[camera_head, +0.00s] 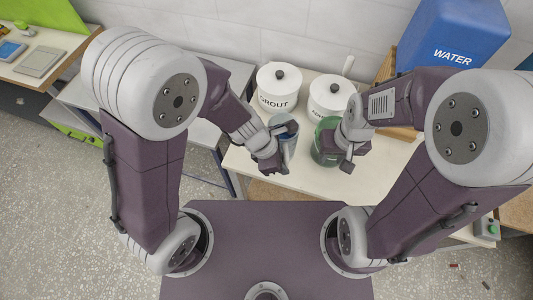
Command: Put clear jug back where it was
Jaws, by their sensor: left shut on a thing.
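A grey-blue, see-through jug (288,136) is at my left gripper (270,163), over or on the pale table in front of the GROUT canister. My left gripper is shut on this clear jug and hides its left side. I cannot tell whether the jug's base touches the table. My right gripper (346,161) is beside a green container (322,146) to the right of the clear jug. It partly hides the green container, and its fingers are too small to read.
The GRUT-side back row holds a white GROUT canister (279,84) and a second white lidded canister (328,98). A blue WATER container (453,38) stands at the back right. The pale table (300,178) is bare along its front. A grey shelf unit (200,135) adjoins on the left.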

